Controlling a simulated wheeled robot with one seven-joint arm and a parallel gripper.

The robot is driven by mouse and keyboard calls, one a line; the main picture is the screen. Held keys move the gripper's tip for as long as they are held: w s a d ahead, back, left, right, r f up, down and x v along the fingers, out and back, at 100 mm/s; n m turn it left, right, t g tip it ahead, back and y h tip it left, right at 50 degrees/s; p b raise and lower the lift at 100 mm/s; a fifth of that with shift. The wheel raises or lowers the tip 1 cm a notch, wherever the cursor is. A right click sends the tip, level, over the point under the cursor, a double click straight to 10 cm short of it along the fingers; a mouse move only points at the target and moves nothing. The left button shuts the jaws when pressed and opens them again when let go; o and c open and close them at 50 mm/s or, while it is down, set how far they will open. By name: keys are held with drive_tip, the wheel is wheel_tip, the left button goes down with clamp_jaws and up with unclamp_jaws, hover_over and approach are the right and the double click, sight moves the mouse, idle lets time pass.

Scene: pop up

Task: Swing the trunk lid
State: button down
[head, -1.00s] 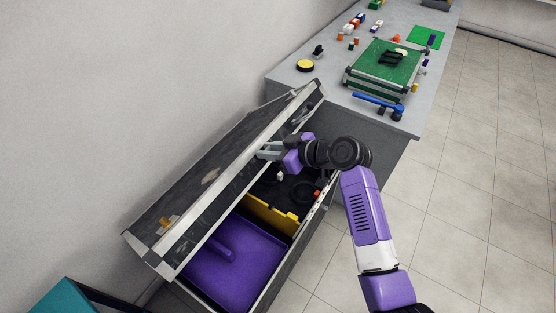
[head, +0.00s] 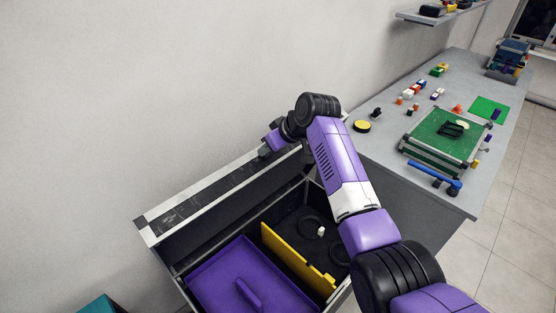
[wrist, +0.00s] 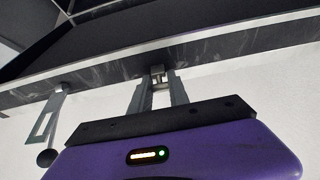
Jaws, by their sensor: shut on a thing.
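The trunk lid (head: 205,215) is dark with silver metal edging and stands raised, close to the wall. Its edge (wrist: 230,47) runs across the wrist view. My gripper (wrist: 158,82) is shut on a small metal latch piece at this edge. In the head view my gripper (head: 266,150) is at the lid's upper edge, partly hidden by my wrist. The open trunk (head: 345,293) below holds a purple tray (head: 225,275), a yellow divider (head: 290,262) and a black compartment with a small white thing (head: 321,231). My arm hides part of the trunk's right side.
A grey table (head: 385,165) stands to the right, with a green-topped frame (head: 440,137), a blue-handled tool (head: 437,175) and small blocks. The wall is close behind the lid. A second hanging latch (wrist: 50,125) shows at the left in the wrist view. Floor is clear at the right.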

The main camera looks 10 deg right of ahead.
drive_tip(key=shift+w+a+r, duration=0.2)
drive_tip(key=shift+w+a, duration=0.2)
drive_tip(key=shift+w, duration=0.1)
drive_tip(key=shift+w+a+r, duration=0.2)
drive_tip(key=shift+w+a, duration=0.15)
drive_tip(key=shift+w, duration=0.15)
drive_tip(key=c, duration=1.2)
unclamp_jaws()
drive_tip(key=shift+f, duration=0.1)
drive_tip(key=shift+c, duration=0.2)
drive_tip(key=b+v, duration=0.1)
drive_tip(key=v, duration=0.7)
